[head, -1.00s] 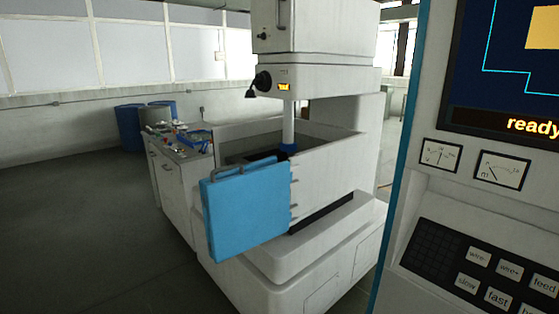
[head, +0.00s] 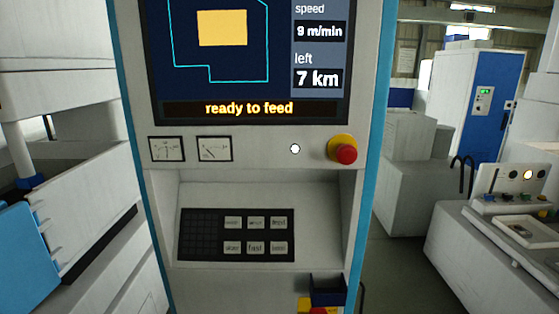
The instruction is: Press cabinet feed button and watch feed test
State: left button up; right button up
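The control cabinet (head: 265,180) stands upright in the middle of the head view. Its screen (head: 220,60) reads "ready to feed", speed 9 m/min and left 7 km. The button panel (head: 236,234) is below, with two rows of pale buttons beside a dark grid. The feed button (head: 279,222) appears to be the top right one; its label is blurred now but read "feed" earlier. Neither of my grippers is in view.
A red emergency knob (head: 346,154) on a yellow collar sits right of two gauges (head: 190,149). A dark blue holder (head: 328,290) juts out at lower right. The erosion machine (head: 95,235) stands left, a bench (head: 500,250) right. Grey floor (head: 400,275) shows between.

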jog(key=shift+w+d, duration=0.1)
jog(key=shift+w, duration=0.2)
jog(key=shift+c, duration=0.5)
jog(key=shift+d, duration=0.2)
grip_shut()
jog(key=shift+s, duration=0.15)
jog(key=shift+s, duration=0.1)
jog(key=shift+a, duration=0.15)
